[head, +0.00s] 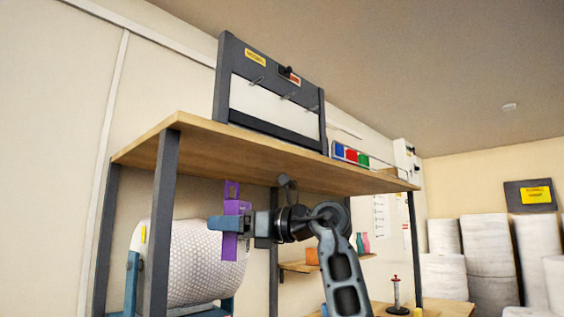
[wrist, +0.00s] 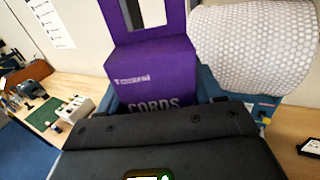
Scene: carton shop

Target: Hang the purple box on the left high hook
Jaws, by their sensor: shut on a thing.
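The purple box (head: 231,245) is upright in my gripper (head: 237,223), below the wooden shelf and left of my arm. In the wrist view the box (wrist: 158,72) shows the word "CORDS" and a hang tab with a cut-out at its top. Blue fingers of my gripper (wrist: 162,98) are on either side of it. The dark-framed white panel (head: 268,103) stands on the shelf, above the box. It carries several small wire hooks; the left one (head: 257,81) is below a yellow label. The hook is clear of the box. The panel's hook heights are hard to tell.
The wooden shelf (head: 235,146) hangs over my gripper, with dark posts (head: 161,225) at its left. A large bubble-wrap roll (head: 190,265) is behind the box. Blue, red and green items (head: 351,155) stand right of the panel. White rolls (head: 487,258) stand far right.

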